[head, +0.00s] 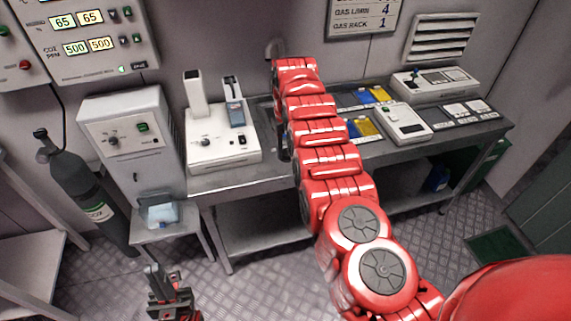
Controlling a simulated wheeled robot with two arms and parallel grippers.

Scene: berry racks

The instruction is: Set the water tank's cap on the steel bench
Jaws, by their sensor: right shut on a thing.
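The steel bench (240,181) stands along the back wall. My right arm reaches across it, and its far end is over the bench's back part. My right gripper (283,145) is mostly hidden behind that arm; only a dark part shows at the arm's left edge. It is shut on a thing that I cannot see. A pale blue see-through container (162,214), perhaps the water tank, sits on a small stool left of the bench. I cannot make out a cap. My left gripper (154,278) is low at the bottom left, over the floor; its jaw opening is unclear.
A white instrument (222,155) stands on the bench's left end. Blue and yellow packs (364,127), a small scale (404,123) and another device (432,82) are to the right of my arm. A grey cabinet (130,140) and gas cylinder (87,190) stand at left.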

